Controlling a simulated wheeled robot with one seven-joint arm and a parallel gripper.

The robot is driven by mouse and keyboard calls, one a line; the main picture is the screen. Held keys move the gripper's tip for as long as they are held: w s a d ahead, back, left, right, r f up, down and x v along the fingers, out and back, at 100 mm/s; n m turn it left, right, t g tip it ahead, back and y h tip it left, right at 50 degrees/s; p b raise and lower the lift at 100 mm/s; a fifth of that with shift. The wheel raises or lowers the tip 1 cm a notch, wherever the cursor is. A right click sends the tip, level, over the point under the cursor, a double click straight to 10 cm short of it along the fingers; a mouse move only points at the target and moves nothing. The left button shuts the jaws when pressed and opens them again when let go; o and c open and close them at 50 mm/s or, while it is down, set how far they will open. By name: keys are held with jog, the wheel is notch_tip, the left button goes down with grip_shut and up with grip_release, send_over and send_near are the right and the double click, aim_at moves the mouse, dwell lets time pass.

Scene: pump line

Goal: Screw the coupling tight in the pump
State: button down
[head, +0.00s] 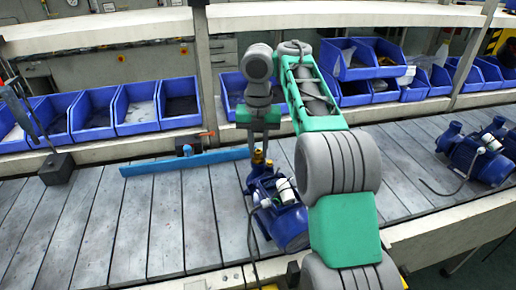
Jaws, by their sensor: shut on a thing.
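A blue pump (290,224) with a white cap and cylinder on it stands on the slatted line. Brass-coloured fittings show at its upper end; the upper one is the coupling (258,157). My gripper (258,147) points down over this end of the pump and is shut on the coupling. The fingertips are small and dark here, so the exact grip is hard to see. The coupling looks upright above the pump's port, but I cannot tell how deep it sits. My arm hides part of the pump's right side.
More blue pumps (480,158) stand at the right. Blue bins (135,110) line the back. The left front slats are clear.

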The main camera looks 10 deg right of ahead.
dwell(0.3)
jog(key=shift+f+m+b, duration=0.15)
jog(key=shift+m+b, duration=0.25)
jog(key=shift+m, duration=1.9)
jog(key=c, duration=1)
grip_release()
jog(key=shift+o, duration=0.2)
jog(key=shift+r, duration=0.2)
notch_tip(320, 180, up, 6)
jog(key=p, duration=0.6)
jog(key=shift+f, duration=0.1)
notch_tip(320, 180, up, 8)
jog(key=p, duration=0.6)
jog(key=shift+p, duration=0.3)
